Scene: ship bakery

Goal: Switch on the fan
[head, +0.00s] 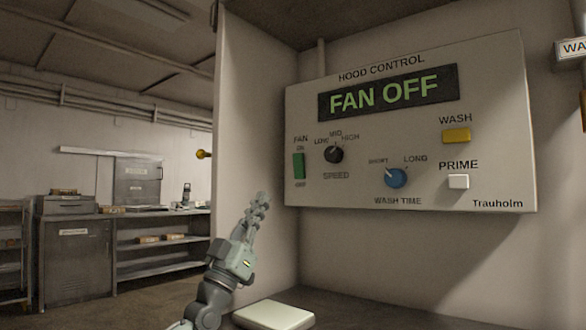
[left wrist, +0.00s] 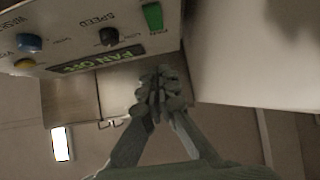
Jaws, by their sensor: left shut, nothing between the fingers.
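The hood control panel (head: 420,190) hangs on the wall at the right in the head view. Its display (head: 385,93) reads FAN OFF. The green fan switch (head: 298,166) is at the panel's left edge, with ON marked above and OFF below. It also shows at the top of the left wrist view (left wrist: 153,16). My left gripper (head: 261,197) is shut and empty, pointing up, below and to the left of the switch and apart from it in the picture. Its closed fingers show in the left wrist view (left wrist: 158,80). My right gripper is not in view.
The panel also bears a black speed knob (head: 334,154), blue wash time knob (head: 396,178), yellow wash button (head: 456,136) and white prime button (head: 458,182). A pale slab (head: 273,315) lies below. Shelves and cabinets (head: 75,260) stand far left.

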